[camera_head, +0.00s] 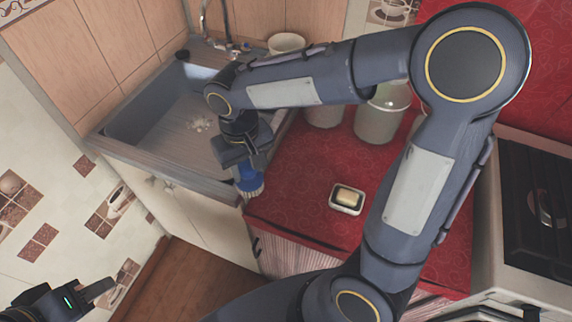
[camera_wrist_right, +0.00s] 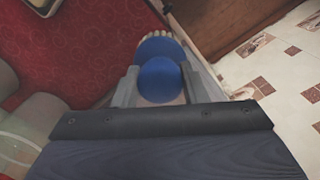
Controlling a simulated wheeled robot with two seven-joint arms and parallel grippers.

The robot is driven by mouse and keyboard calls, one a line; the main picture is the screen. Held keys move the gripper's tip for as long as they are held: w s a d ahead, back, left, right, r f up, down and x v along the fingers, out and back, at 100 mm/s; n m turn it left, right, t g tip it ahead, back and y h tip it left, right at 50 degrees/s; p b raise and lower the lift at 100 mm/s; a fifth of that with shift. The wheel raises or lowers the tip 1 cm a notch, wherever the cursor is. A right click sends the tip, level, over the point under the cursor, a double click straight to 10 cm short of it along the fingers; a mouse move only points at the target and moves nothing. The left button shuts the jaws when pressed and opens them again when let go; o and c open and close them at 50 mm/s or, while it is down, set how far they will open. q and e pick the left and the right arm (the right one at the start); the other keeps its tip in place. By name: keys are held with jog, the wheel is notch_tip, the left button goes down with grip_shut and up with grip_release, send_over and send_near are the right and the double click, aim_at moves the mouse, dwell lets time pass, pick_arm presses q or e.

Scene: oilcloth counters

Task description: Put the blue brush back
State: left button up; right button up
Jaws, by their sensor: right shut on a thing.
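The blue brush (camera_head: 248,181) hangs below my right gripper (camera_head: 240,163) in the head view, bristles down, over the front edge of the sink near the red counter's left corner. In the right wrist view the blue brush (camera_wrist_right: 158,78) sits between the two grey fingers of my right gripper (camera_wrist_right: 158,92), which is shut on it. Its pale bristles show at the far end. My left gripper (camera_head: 95,292) is at the lower left of the head view, away from the brush; a finger shows, but its opening is unclear.
The grey sink (camera_head: 150,110) holds a pale patch of scraps (camera_head: 199,124). On the red counter (camera_head: 300,200) stand a small dish with a yellow-topped block (camera_head: 347,198) and a pale canister (camera_head: 381,115). A white pot (camera_head: 286,43) stands behind. A stove (camera_head: 540,200) is at right.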

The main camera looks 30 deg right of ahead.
jog(key=d+f, duration=0.4)
jog(key=w+d+f+p, duration=0.1)
jog(key=d+f, duration=0.3)
jog(key=w+d+f, duration=0.1)
jog(key=d+f, duration=0.3)
jog(key=d, duration=0.1)
jog(key=shift+f+p, duration=0.1)
jog(key=shift+p, duration=0.3)
jog(key=shift+w+f, duration=0.1)
jog(key=shift+f, duration=0.2)
jog(key=shift+f, duration=0.1)
jog(key=o, duration=0.9)
jog(key=shift+o, duration=0.2)
